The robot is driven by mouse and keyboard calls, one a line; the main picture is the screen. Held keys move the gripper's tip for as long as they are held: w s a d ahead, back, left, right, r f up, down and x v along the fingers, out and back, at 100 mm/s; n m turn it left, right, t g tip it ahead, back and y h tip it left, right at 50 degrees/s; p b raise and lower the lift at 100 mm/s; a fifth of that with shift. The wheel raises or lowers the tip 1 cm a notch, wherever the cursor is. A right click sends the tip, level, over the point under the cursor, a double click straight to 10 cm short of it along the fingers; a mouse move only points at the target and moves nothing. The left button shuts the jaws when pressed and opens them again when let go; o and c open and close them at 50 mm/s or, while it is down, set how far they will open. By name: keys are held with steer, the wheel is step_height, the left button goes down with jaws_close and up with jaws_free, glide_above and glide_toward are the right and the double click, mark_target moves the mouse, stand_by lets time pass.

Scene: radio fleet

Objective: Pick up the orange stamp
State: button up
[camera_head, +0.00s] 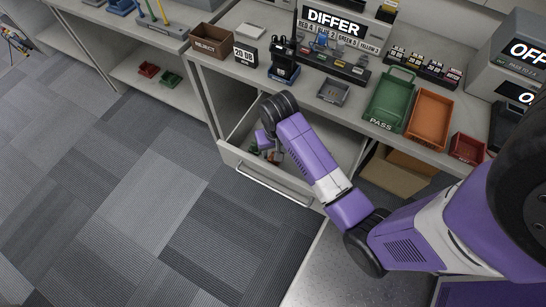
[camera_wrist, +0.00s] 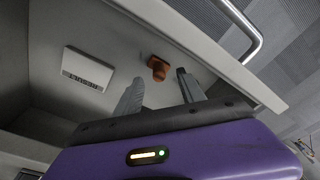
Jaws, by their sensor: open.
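The orange stamp (camera_wrist: 157,67) stands inside the open drawer in the wrist view, just beyond my fingertips and between their lines. My gripper (camera_wrist: 156,88) is open, with its two grey fingers apart and nothing between them. In the head view my purple arm reaches down into the open drawer (camera_head: 268,188) below the bench. Part of an orange-brown object shows beside my gripper (camera_head: 266,150) there, but it is too small to tell for sure.
The drawer's front wall and handle (camera_wrist: 243,32) run close on the right. Above, the bench holds a green tray (camera_head: 391,101), an orange tray (camera_head: 430,118) and a brown reject bin (camera_head: 211,41).

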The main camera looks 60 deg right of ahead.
steer(key=f, duration=0.3)
steer(key=d+f, duration=0.1)
steer(key=f, duration=0.1)
steer(key=shift+w+f, duration=0.25)
steer(key=shift+w, duration=0.05)
jaws_close()
